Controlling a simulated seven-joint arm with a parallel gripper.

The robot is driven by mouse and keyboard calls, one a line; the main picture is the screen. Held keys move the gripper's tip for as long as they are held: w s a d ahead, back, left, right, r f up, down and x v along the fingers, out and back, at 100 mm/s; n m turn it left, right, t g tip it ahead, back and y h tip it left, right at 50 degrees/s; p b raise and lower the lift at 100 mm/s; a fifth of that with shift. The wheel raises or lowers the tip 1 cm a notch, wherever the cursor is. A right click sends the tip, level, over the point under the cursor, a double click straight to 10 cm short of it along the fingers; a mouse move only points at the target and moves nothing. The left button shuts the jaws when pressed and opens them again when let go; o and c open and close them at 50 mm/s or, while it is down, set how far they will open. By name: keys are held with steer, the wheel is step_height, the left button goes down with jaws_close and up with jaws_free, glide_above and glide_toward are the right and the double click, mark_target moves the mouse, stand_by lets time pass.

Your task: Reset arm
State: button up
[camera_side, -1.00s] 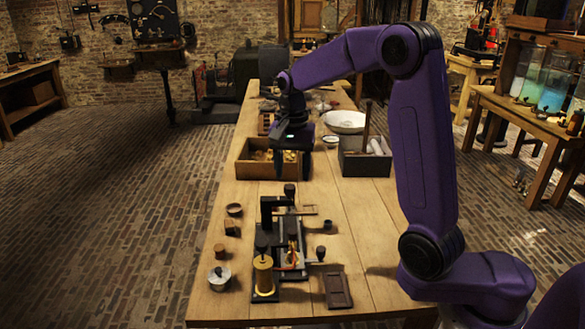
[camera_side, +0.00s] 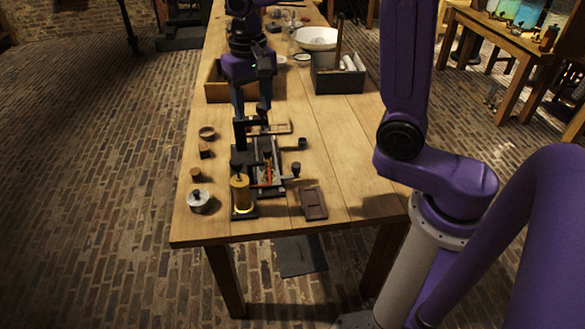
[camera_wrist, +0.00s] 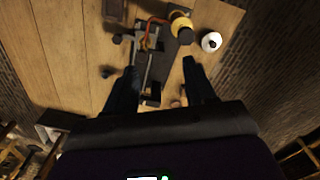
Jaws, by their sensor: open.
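My gripper (camera_side: 251,108) hangs over the wooden table (camera_side: 345,130), fingers pointing down, above the far end of a dark apparatus (camera_side: 266,160). In the wrist view my gripper (camera_wrist: 160,85) has its two dark fingers well apart, with nothing held between them. The apparatus (camera_wrist: 148,60) lies beyond the fingertips. It carries a brass cylinder (camera_side: 241,194), which also shows in the wrist view (camera_wrist: 181,27). From the side, my gripper partly hides the far end of the apparatus, and I cannot tell how high the fingertips are above it.
A wooden box (camera_side: 216,88) and a grey-green box (camera_side: 338,82) stand behind the apparatus. A white bowl (camera_side: 316,38) is farther back. A silver lidded pot (camera_side: 200,201) and small round pieces line the left edge. A dark flat tray (camera_side: 313,204) lies front right. The table's right side is clear.

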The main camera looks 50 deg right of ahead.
steer(key=s+d+f+n, duration=0.1)
steer(key=s+n, duration=0.7)
steer(key=s, duration=0.5)
steer(key=s+d+f+n, duration=0.1)
steer(key=s+f+n, duration=0.1)
steer(key=s+n, duration=0.6)
steer(key=s, duration=0.5)
steer(key=shift+d, duration=0.35)
steer(key=shift+w, duration=0.1)
